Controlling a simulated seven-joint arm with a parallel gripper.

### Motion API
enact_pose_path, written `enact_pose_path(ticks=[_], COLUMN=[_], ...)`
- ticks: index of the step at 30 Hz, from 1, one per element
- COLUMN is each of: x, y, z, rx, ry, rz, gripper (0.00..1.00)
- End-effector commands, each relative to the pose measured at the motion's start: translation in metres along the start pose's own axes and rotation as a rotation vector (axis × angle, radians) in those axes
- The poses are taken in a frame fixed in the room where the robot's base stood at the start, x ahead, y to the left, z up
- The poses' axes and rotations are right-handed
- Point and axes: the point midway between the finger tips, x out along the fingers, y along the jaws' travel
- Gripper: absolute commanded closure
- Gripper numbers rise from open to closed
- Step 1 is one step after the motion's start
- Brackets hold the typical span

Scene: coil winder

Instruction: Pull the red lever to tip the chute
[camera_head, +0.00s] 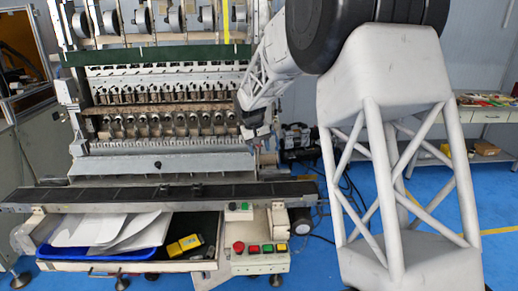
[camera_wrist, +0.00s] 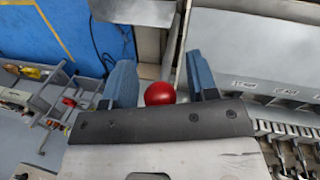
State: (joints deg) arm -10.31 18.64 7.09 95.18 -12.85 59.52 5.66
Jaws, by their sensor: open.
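The lever's round red knob (camera_wrist: 159,93) shows in the wrist view, between the two blue fingers of my gripper (camera_wrist: 160,66). The fingers are apart, with a gap on each side of the knob. Only the knob is clear; most of the lever's shaft is hidden. In the head view my gripper (camera_head: 262,137) is at the right end of the winder, and I cannot make out the red knob there. A grey sloped panel (camera_head: 160,164) runs along the machine's front below the row of spindles; it may be the chute.
A dark conveyor rail (camera_head: 150,192) crosses the machine's front. Below it are a control box (camera_head: 262,262) with a red button and a blue tray (camera_head: 95,253) of papers. A dark motor (camera_head: 298,145) stands right of my gripper.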

Motion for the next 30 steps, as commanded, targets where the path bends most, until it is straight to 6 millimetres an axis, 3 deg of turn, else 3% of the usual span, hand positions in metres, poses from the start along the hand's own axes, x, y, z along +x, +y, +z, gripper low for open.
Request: enact_pose_path(ticks=[1,12,30], x=[0.0,-0.0001,-0.0031], y=[0.0,0.0,-0.0008], z=[0.0,0.0,0.0081], rx=[0.0,0.0,0.011], ry=[0.0,0.0,0.058], rz=[0.0,0.0,0.012], gripper=[0.47,1.0,1.0])
